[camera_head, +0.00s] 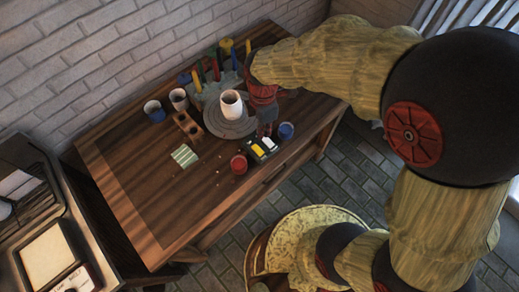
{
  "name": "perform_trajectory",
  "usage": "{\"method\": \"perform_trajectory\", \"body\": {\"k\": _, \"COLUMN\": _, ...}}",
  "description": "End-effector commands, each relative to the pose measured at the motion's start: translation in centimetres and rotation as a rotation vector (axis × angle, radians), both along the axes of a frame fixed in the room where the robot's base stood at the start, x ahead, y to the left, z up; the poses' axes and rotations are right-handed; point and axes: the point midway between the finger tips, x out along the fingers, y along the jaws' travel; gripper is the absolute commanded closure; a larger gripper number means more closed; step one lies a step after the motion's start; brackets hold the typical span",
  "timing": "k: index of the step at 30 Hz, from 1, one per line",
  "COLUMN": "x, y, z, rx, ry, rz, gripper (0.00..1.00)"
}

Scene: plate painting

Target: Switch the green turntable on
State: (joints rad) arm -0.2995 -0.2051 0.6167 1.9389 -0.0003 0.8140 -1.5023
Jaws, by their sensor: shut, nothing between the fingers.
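A round grey turntable (214,123) lies on the wooden table, with a white cup (232,104) standing upright on it. I see no clearly green turntable. My gripper (266,131) points down at the right edge of the turntable, just right of the cup. It is shut and holds nothing. Whether its tips touch anything cannot be told. A small dark box with yellow and white parts (268,143) lies just in front of the gripper; I cannot tell whether it is a switch. My gripper and arm hide part of the table behind them.
A red pot (239,164) and a blue pot (286,130) stand near the front edge. A wooden block with holes (187,126), a striped green cloth (184,156), cups (154,111) and coloured bottles stand left and behind. The table's left part (130,190) is clear.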

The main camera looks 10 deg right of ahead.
Motion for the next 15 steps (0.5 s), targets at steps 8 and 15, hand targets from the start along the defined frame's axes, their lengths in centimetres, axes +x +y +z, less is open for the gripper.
{"method": "perform_trajectory", "body": {"k": 8, "x": 0.81, "y": 0.22, "z": 0.38, "rx": 0.01, "ry": -0.02, "rz": 0.309, "gripper": 1.0}}
{"method": "perform_trajectory", "body": {"k": 15, "x": 0.8, "y": 0.22, "z": 0.39, "rx": 0.01, "ry": -0.019, "rz": 0.366, "gripper": 1.0}}
